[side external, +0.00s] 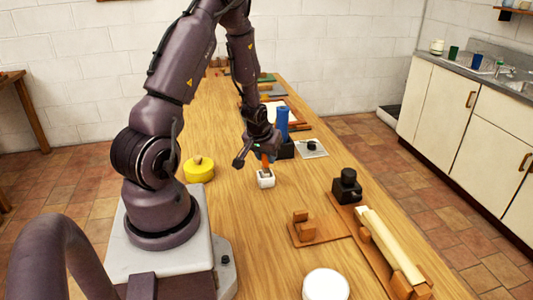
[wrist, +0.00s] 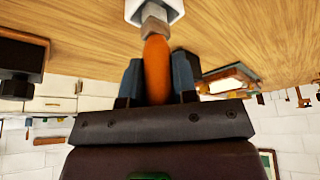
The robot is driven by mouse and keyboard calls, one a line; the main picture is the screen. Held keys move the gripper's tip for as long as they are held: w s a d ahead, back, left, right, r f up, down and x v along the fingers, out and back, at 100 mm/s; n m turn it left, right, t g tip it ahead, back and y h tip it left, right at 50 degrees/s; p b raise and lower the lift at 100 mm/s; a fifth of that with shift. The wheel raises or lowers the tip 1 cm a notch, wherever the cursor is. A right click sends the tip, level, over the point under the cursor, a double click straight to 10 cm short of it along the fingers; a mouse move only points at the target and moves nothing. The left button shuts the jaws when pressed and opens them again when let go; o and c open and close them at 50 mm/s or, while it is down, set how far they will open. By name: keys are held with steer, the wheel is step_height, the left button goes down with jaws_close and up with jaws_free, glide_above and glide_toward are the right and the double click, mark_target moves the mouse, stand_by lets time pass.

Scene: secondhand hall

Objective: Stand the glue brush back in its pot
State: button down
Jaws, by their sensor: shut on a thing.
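The glue brush has an orange handle (wrist: 157,68) and a metal ferrule (wrist: 154,25). My gripper (wrist: 157,85) is shut on the handle, with a finger on each side. In the side view the brush (side external: 265,162) points down from my gripper (side external: 265,153). The small white pot (side external: 265,180) stands on the table directly below, and it also shows at the top of the wrist view (wrist: 163,10). The ferrule's lower end meets the pot's opening in the wrist view. The bristles are hidden, so I cannot tell how deep they are in the pot.
A yellow round object (side external: 198,173) stands left of the pot. A blue cylinder (side external: 282,121) and a dark block (side external: 285,150) stand just behind it. A black object (side external: 347,184), wooden pieces (side external: 302,232) and a white round item (side external: 326,284) lie nearer. Table left-front is clear.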

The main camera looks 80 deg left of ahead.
steer(key=shift+f, duration=1.05)
stand_by(0.5)
stand_by(0.4)
steer(key=c, duration=0.8)
jaws_free()
steer(key=shift+r, duration=0.1)
steer(key=v, duration=1.3)
steer(key=s+d+r+m+t+h, duration=0.1)
steer(key=d+r+m, duration=0.2)
steer(key=d+r, duration=0.2)
steer(key=d+r+m+t+h, duration=0.1)
steer(key=d+r+m, duration=0.2)
steer(key=d+r, duration=0.3)
steer(key=s+d+r+m+h, duration=0.1)
steer(key=d+r+m, duration=0.3)
steer(key=d, duration=1)
steer(key=shift+s+r+t+h, duration=0.15)
steer(key=shift+r+t, duration=0.05)
steer(key=shift+r, duration=0.4)
steer(key=shift+s+r+t+h, duration=0.15)
steer(key=shift+r+t, duration=0.05)
steer(key=shift+r, duration=0.4)
